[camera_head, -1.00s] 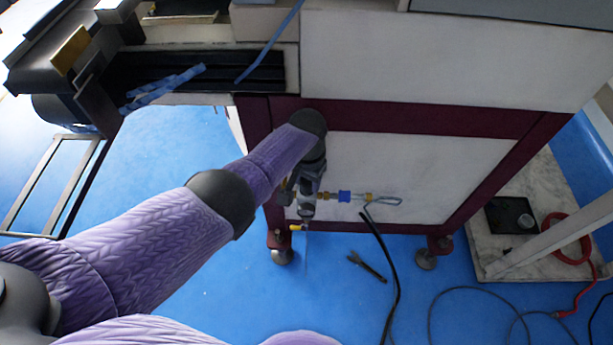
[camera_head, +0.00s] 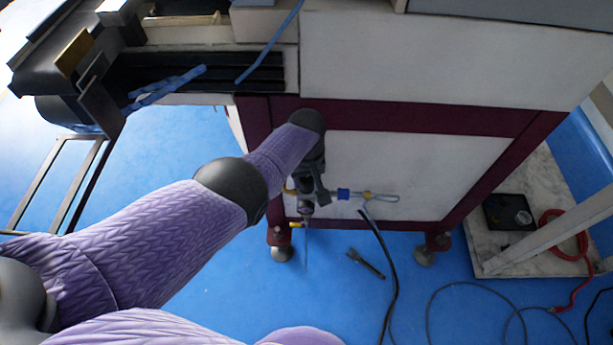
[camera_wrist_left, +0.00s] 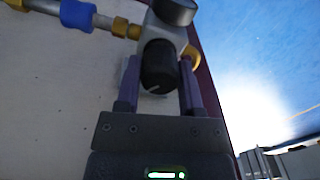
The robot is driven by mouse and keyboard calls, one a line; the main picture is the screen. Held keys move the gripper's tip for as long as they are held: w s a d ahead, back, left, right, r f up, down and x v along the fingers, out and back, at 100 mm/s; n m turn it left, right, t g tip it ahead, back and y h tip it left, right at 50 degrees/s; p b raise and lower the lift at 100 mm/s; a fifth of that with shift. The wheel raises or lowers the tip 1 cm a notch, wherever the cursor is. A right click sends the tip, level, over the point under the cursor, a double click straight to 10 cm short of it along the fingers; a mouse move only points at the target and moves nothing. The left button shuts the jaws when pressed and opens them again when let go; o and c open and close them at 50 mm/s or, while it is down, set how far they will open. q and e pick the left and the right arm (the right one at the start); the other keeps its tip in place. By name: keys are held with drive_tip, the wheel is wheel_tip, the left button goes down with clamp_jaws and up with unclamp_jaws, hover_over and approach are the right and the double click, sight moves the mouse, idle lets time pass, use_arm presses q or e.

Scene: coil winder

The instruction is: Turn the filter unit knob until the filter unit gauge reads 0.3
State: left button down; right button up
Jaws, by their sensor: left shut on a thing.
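The filter unit (camera_wrist_left: 168,35) is a grey metal body with brass fittings on the front of the machine. Its black knob (camera_wrist_left: 158,68) has a light mark and sits between the fingers of my left gripper (camera_wrist_left: 160,88), which is shut on it. The gauge (camera_wrist_left: 175,10) is a dark round part at the top edge of the left wrist view; its dial face and reading cannot be seen. In the head view my left gripper (camera_head: 311,180) is at the filter unit (camera_head: 304,208) and hides the knob. My right gripper is not in view.
A blue fitting (camera_head: 343,194) and brass pipe run right from the filter unit. A black hose (camera_head: 385,255) hangs to the floor beside a dark tool (camera_head: 366,263). A pallet-like slab (camera_head: 500,258) with a red hose (camera_head: 560,245) is at right.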

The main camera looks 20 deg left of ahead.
sight(307, 178)
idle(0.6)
use_arm(q)
drive_tip(key=c, duration=0.6)
unclamp_jaws()
drive_tip(key=o, duration=0.4)
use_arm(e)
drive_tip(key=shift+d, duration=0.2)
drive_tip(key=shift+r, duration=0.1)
use_arm(q)
wheel_tip(307, 178, up, 10)
drive_tip(key=p, duration=0.7)
drive_tip(key=shift+r+p, duration=0.15)
drive_tip(key=shift+p, duration=0.25)
drive_tip(key=shift+f, duration=0.25)
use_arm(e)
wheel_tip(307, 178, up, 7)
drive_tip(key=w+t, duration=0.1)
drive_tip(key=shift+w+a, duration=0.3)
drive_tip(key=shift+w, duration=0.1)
